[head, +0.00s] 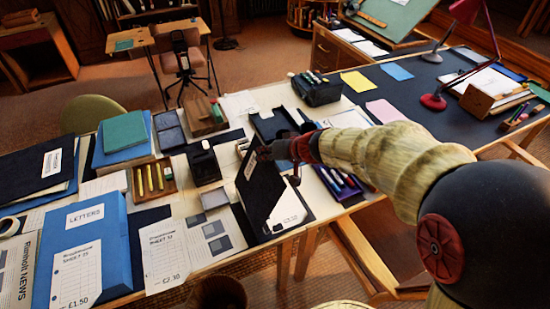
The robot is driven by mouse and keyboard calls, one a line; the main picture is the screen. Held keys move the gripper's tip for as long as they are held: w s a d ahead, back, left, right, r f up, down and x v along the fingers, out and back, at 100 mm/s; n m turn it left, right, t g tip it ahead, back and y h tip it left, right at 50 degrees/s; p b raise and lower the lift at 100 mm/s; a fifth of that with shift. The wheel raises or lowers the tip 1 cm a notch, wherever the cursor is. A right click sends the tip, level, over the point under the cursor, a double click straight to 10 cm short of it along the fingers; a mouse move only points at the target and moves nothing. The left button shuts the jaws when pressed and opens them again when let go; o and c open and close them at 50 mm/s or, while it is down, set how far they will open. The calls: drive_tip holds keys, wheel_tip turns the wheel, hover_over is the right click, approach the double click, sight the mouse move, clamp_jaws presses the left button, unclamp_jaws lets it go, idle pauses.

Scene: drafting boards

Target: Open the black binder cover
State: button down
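My gripper (262,153) is at the upper edge of the raised cover, coming in from the right. The fingertips are dark and small against the dark cover, so I cannot tell whether they grip it or only touch it. Another black binder (32,174) with a white label lies flat at the far left.
A blue LETTERS box (112,250), price sheets (165,254) and a pen tray (152,181) lie to the left. Dark pen holders (317,88) stand behind. A pen tray (341,184) sits right of the binder.

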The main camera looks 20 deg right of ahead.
drive_tip(key=s+a+r+n+h+p, duration=0.1)
drive_tip(key=a+n+h+p, duration=0.15)
drive_tip(key=a+p, duration=0.65)
drive_tip(key=s+a+n+h+p, duration=0.15)
drive_tip(key=a+h+p, duration=0.35)
drive_tip(key=p, duration=0.8)
drive_tip(key=s+a+f+n+t+h+p, duration=0.1)
drive_tip(key=a+f+n+t+h+p, duration=0.1)
drive_tip(key=a+f, duration=0.8)
drive_tip(key=shift+s+a+f+n+t+h+p, duration=0.3)
drive_tip(key=shift+a+n+t+h+p, duration=0.15)
drive_tip(key=shift+a+h+p, duration=0.9)
drive_tip(key=shift+a, duration=0.1)
drive_tip(key=c, duration=2.2)
unclamp_jaws()
drive_tip(key=shift+w, duration=0.1)
drive_tip(key=shift+o, duration=0.4)
